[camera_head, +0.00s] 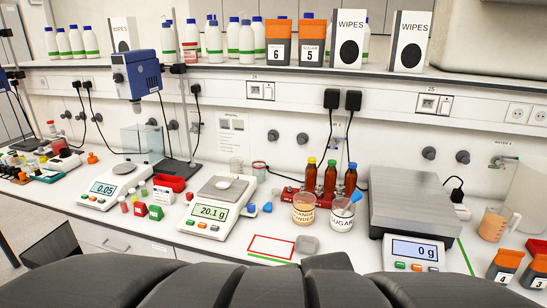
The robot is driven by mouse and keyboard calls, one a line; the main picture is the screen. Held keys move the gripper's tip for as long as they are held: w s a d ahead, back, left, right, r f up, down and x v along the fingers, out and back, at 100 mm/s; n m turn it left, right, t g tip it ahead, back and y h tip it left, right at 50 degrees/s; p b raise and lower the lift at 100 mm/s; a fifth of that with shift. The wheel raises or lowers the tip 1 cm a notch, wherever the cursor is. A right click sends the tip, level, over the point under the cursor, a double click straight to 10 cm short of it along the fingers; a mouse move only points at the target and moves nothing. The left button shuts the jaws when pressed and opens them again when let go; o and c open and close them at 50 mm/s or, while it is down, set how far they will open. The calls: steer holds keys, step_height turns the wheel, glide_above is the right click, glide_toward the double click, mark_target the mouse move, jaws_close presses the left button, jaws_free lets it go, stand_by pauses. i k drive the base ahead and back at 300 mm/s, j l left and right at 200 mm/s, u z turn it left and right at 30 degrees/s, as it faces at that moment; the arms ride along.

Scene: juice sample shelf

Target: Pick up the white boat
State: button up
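That balance reads 20.1 g. A flat greyish square dish (307,244) lies on the bench to the right of a red-outlined rectangle (271,247). It is too small to tell whether it is also a boat. My gripper cannot be made out; only dark parts of my own body show along the bottom edge.
A left balance (113,188) reads 0.05, and a large right scale (411,215) reads 0 g. Sugar (342,214) and orange powder (304,208) jars stand between the balances, with brown bottles (330,179) behind. A shelf of bottles and boxes runs above. The bench front near the red outline is mostly clear.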

mark_target(223, 183)
steer(key=i+j+u, duration=0.4)
steer(key=i+j, duration=1)
steer(key=j, duration=0.15)
